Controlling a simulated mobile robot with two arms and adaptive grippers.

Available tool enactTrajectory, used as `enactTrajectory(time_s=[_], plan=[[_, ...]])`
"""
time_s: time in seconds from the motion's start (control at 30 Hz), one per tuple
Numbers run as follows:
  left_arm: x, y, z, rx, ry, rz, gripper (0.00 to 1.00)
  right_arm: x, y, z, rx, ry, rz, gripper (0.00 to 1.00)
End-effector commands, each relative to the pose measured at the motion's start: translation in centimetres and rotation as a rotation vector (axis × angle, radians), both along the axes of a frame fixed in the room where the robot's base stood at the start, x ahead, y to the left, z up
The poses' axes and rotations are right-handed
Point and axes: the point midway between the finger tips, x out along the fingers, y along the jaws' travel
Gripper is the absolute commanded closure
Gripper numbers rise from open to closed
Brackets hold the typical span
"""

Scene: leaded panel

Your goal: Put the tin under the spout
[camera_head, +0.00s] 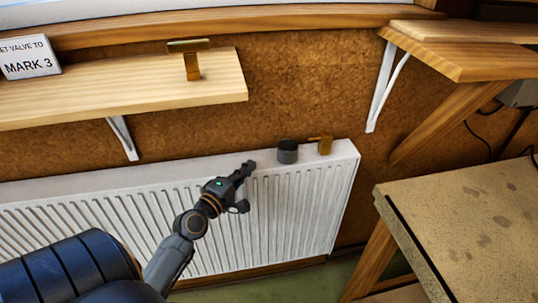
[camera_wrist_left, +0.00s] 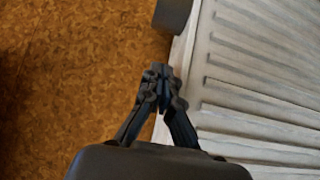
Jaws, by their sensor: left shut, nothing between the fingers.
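A dark grey cylindrical tin (camera_head: 288,151) stands upright on top of the white radiator, near its right end. A brass valve (camera_head: 325,145) with a short spout (camera_head: 313,138) pointing left stands just right of the tin. The spout's tip looks close to the tin's right side; I cannot tell whether it overhangs the rim. My left gripper (camera_head: 248,167) is left of the tin, apart from it, shut and empty. In the left wrist view the closed fingertips (camera_wrist_left: 161,72) point toward the tin (camera_wrist_left: 173,13), which is cut off at the top edge. My right gripper is not in view.
The radiator (camera_head: 345,152) runs along the cork wall. Above it is a wooden shelf (camera_head: 130,92) with a brass T-shaped piece (camera_head: 191,62) and a sign reading "MARK 3" (camera_head: 28,58). A speckled worktop (camera_head: 480,225) is at right. Radiator top left of the tin looks clear.

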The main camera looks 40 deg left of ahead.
Motion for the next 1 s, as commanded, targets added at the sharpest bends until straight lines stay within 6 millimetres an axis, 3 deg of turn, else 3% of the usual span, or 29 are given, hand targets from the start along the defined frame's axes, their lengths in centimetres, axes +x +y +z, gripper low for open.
enactTrajectory(time_s=[0.17, 0.33, 0.53, 0.9, 1.0], plan=[[3.7, 0.4, 0.3, -0.001, -0.001, -0.001, 1.00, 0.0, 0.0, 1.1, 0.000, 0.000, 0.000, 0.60], [5.7, -1.2, 0.3, -0.002, 0.000, -0.001, 1.00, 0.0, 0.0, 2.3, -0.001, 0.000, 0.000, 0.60], [6.8, -2.1, 0.0, 0.000, 0.002, -0.001, 1.00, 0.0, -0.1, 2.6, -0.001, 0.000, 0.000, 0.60], [7.0, -2.3, 0.0, 0.001, 0.002, -0.001, 1.00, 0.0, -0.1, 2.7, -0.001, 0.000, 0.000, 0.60], [8.0, -3.1, 0.2, -0.002, 0.000, -0.001, 1.00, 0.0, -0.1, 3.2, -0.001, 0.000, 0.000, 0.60]])
